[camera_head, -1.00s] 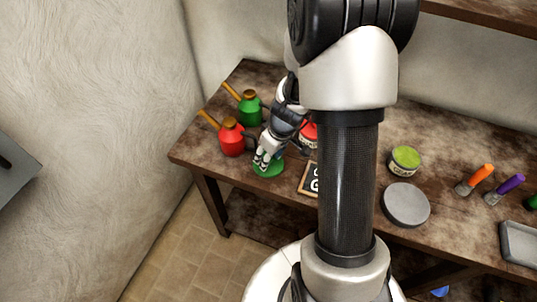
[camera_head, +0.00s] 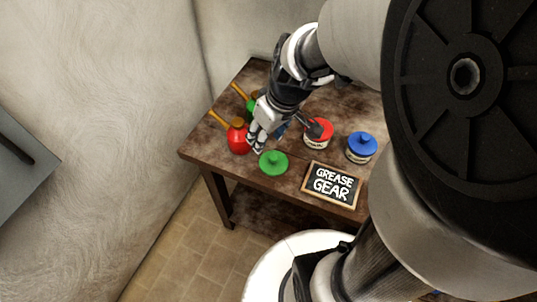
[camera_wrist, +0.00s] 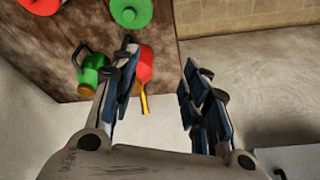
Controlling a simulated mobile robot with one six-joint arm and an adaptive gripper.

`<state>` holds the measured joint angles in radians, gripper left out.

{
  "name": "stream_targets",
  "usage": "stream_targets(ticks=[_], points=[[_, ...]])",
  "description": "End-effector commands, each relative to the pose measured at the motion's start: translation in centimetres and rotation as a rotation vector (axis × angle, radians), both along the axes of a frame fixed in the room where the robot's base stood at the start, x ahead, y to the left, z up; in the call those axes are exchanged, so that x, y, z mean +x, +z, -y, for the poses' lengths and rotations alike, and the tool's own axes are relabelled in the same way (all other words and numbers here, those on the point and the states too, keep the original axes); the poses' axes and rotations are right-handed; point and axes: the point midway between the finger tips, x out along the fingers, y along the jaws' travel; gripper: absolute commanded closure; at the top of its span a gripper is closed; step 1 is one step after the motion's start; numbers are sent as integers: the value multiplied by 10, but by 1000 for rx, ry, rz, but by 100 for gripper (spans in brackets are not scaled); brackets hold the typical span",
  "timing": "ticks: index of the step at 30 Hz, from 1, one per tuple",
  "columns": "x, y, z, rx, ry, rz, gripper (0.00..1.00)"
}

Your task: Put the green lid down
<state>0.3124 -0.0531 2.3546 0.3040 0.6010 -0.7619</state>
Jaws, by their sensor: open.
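The green lid (camera_head: 273,162) lies flat on the wooden table near its front left edge, knob up. It also shows in the wrist view (camera_wrist: 131,12) at the top, beyond my fingers. My gripper (camera_head: 256,138) is above the table, up and to the left of the lid and apart from it. In the wrist view my gripper (camera_wrist: 160,82) has its fingers spread wide with nothing held between them.
A red oil can (camera_head: 238,140) stands close beside my gripper, with a green oil can (camera_wrist: 92,76) behind it. The table's front edge is near the lid.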

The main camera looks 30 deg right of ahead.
Motion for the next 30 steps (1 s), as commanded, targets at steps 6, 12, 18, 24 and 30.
stream_targets(ticks=[6,12,18,24,30], points=[[-67,65,-52,-6,-79,49,58],[-117,87,-66,-9,-174,85,58],[-135,91,-66,-10,-222,100,58],[-136,91,-66,-9,-225,100,58],[-135,91,-66,-8,-224,99,58]])
